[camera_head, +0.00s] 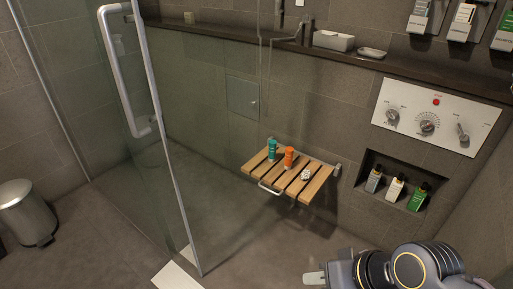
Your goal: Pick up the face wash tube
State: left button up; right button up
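No label can be read, so I cannot tell which item is the face wash tube. A teal container (272,148) and an orange container (289,157) stand upright on a slatted wooden shower seat (264,180). A small white patterned item (306,175) lies to their right. The wall niche holds a grey bottle (374,181), a white bottle (395,188) and a green bottle (418,197). My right gripper (314,278) is at the bottom edge, pointing left, below and apart from the seat and niche. Its finger opening does not show clearly. My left gripper is out of view.
A glass door with a metal handle (146,70) stands left of the seat. A metal bin (26,213) is at the far left. A white control panel (436,115) is above the niche. A dark ledge (260,41) holds a white box (333,41). The floor before the seat is clear.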

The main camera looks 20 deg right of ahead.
aim_at(273, 143)
jog(key=i+j, duration=0.5)
jog(key=i, duration=0.15)
jog(key=i+l, duration=0.15)
jog(key=i+l+z, duration=0.5)
jog(key=i+l+u, duration=0.25)
jog(key=i+l, duration=0.2)
jog(key=i+l+u, duration=0.25)
jog(key=i+l, duration=0.3)
